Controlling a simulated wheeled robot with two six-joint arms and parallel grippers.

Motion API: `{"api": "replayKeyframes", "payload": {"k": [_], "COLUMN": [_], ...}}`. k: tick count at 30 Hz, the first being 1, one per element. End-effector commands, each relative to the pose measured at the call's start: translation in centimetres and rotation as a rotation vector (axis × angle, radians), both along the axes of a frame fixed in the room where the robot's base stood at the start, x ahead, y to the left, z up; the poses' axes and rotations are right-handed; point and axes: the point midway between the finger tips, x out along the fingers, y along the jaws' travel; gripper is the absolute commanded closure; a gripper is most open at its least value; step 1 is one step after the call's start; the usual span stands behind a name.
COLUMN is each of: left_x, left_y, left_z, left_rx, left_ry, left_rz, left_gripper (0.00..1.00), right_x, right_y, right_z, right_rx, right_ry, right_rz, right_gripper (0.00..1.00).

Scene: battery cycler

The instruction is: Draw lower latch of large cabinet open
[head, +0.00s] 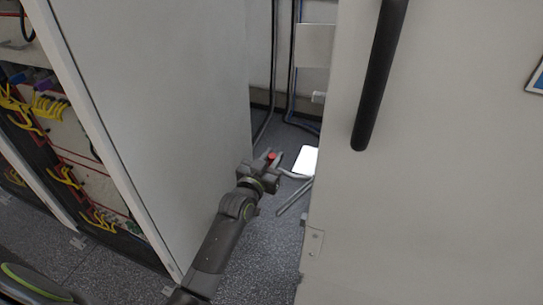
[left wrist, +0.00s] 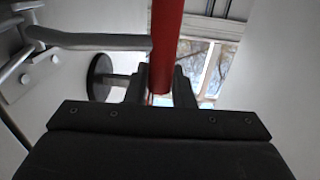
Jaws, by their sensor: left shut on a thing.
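My left gripper (head: 268,168) is in the gap between two tall panels, low near the floor. It is shut on the red latch handle (head: 271,156), whose tip shows above the jaws. In the left wrist view the red handle (left wrist: 167,45) stands between the two dark fingers (left wrist: 160,92). A grey metal latch arm (left wrist: 90,40) meets the handle from the left, by a bracket on a pale surface. In the head view the grey arm (head: 295,175) reaches toward the edge of the large cabinet's pale panel (head: 430,170). My right gripper is not in view.
A long black handle (head: 380,75) is on the right panel. A grey cabinet side (head: 170,100) stands close on the left, with a rack of yellow cables (head: 45,105) beyond it. Hoses (head: 275,70) run along the back.

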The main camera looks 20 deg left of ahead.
Motion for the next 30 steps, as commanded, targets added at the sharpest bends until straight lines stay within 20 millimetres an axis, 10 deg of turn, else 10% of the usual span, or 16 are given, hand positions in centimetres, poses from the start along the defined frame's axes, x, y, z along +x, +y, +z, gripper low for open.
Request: {"api": "replayKeyframes", "payload": {"k": [17, 18, 22, 30], "left_x": [-0.24, -0.24, -0.24, -0.25], "left_y": [-0.09, -0.09, -0.09, -0.07], "left_z": [0.05, 0.04, 0.04, 0.05], "left_rx": [-0.001, -0.001, -0.001, -0.001], "left_ry": [-0.001, -0.001, -0.001, -0.001], "left_rz": [0.000, 0.000, 0.000, 0.000], "left_gripper": [1.00, 0.77, 0.60, 0.59], "right_x": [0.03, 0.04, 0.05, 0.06], "right_y": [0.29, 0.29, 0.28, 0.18], "right_z": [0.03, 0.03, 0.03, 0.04], "right_rx": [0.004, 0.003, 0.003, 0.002], "right_ry": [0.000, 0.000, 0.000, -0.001], "right_rz": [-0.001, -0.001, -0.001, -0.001], "right_gripper": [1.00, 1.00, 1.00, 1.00]}}
